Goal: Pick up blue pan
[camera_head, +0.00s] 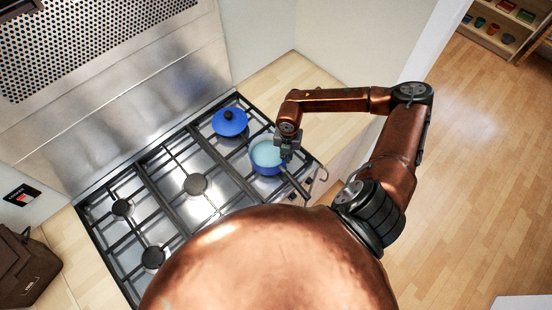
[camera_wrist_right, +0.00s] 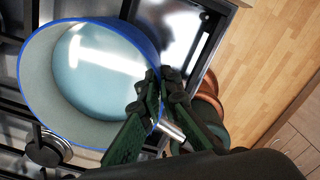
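The blue pan (camera_head: 267,158) is at the right end of the hob, with a pale inside and a handle pointing to the lower right. In the wrist view the pan (camera_wrist_right: 90,85) fills the left side. My right gripper (camera_head: 288,146) is at the pan's right rim. Its dark green fingers (camera_wrist_right: 161,85) straddle the rim, one inside the pan and one outside, with their tips close together on the wall. A metal handle part shows between the fingers. Whether the pan touches the grate is hard to tell. My left gripper is out of view.
A blue lid (camera_head: 229,122) with a dark knob lies on the burner behind the pan. The hob (camera_head: 196,185) has several other bare burners. A worktop (camera_head: 280,85) is behind on the right. A brown bag (camera_head: 25,268) stands at the lower left.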

